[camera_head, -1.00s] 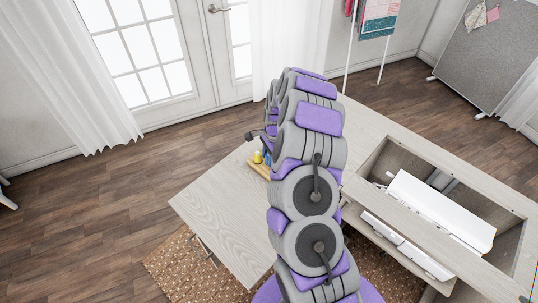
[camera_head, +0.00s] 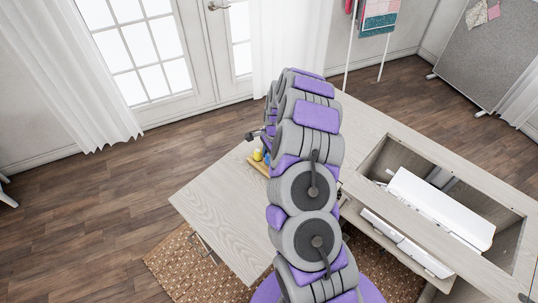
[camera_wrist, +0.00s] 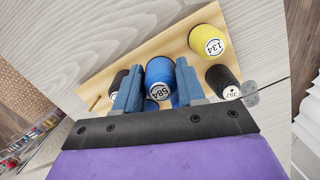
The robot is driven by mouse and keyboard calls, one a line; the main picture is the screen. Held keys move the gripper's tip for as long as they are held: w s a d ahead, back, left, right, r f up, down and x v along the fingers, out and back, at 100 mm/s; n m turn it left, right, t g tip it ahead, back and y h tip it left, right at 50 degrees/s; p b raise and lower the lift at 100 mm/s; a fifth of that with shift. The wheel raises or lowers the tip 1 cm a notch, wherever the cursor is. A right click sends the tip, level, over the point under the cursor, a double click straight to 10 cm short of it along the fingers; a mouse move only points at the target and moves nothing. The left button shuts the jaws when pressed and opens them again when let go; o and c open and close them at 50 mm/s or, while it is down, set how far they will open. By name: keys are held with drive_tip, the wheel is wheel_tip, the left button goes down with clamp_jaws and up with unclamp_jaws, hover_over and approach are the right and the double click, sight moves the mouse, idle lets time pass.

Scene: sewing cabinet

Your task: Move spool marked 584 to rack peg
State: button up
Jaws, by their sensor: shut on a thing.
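The blue spool marked 584 (camera_wrist: 160,75) is between the two blue-grey fingers of my gripper (camera_wrist: 159,88) in the wrist view, and the gripper is shut on it. Its white label faces the wrist camera. The wooden rack (camera_wrist: 118,76) lies behind it, with a bare peg (camera_wrist: 96,103) near its left end. I cannot tell whether the held spool touches the rack or hangs above it. In the head view the rack (camera_head: 258,166) shows only in part beside my arm, which hides most of the gripper and the spool.
A yellow spool marked 134 (camera_wrist: 208,41) and a black spool (camera_wrist: 222,82) stand at the rack's right. Another black spool (camera_wrist: 118,79) is partly hidden behind the left finger. The pale tabletop (camera_head: 215,205) is clear left of my arm. A cabinet opening (camera_head: 378,163) holds a white machine (camera_head: 440,210).

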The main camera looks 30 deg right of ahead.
drive_tip(key=shift+f, duration=0.8)
drive_tip(key=o, duration=1.1)
drive_tip(key=shift+r, duration=0.15)
wheel_tip(320, 180, up, 17)
drive_tip(key=d+p, duration=0.2)
drive_tip(key=p, duration=0.1)
drive_tip(key=shift+d, duration=0.3)
